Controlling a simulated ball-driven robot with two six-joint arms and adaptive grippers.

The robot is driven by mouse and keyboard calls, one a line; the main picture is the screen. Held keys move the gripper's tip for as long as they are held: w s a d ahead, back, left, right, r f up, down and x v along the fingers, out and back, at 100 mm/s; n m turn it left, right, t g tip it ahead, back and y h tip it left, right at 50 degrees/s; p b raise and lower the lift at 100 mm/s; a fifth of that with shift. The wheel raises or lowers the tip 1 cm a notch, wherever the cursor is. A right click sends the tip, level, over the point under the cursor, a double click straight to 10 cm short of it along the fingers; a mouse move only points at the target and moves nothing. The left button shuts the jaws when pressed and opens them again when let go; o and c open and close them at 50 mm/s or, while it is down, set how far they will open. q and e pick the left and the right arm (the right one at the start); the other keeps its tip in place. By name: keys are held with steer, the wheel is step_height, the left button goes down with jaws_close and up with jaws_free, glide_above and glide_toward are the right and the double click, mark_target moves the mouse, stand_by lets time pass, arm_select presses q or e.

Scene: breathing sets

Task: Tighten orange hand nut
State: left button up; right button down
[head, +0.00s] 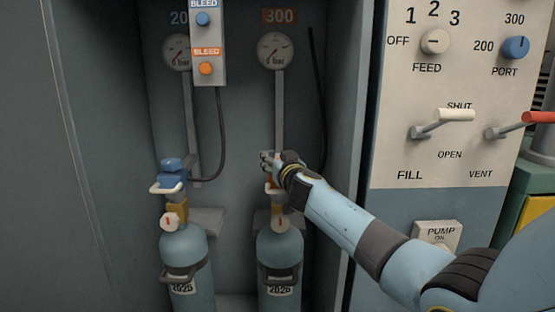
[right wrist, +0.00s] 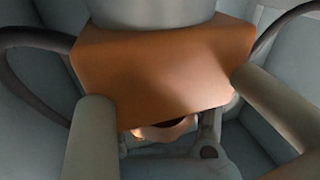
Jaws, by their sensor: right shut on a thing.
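The orange hand nut (right wrist: 160,70) fills the middle of the right wrist view, below a grey pipe. One finger of my right gripper (right wrist: 170,92) is on each side of it, and the gripper is shut on the nut. In the head view my right gripper (head: 271,163) is at the right cylinder's top, under the 300 gauge, and mostly hides the nut. A blue hand nut (head: 172,165) sits above the left cylinder. My left gripper is not in view.
Two blue-grey cylinders (head: 281,250) stand in the recess. A bleed panel (head: 208,45) with blue and orange knobs hangs at upper left. To the right is a control panel (head: 400,110) with white (head: 455,116) and red (head: 538,117) levers. A dark hose (head: 318,100) runs down beside the right pipe.

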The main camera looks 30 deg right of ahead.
steer(key=shift+s+a+f, duration=0.1)
steer(key=shift+f, duration=0.25)
steer(key=c, duration=1.6)
jaws_free()
steer(key=o, duration=0.9)
steer(key=shift+r, duration=0.3)
steer(key=v, duration=1.2)
steer(key=shift+o, duration=0.2)
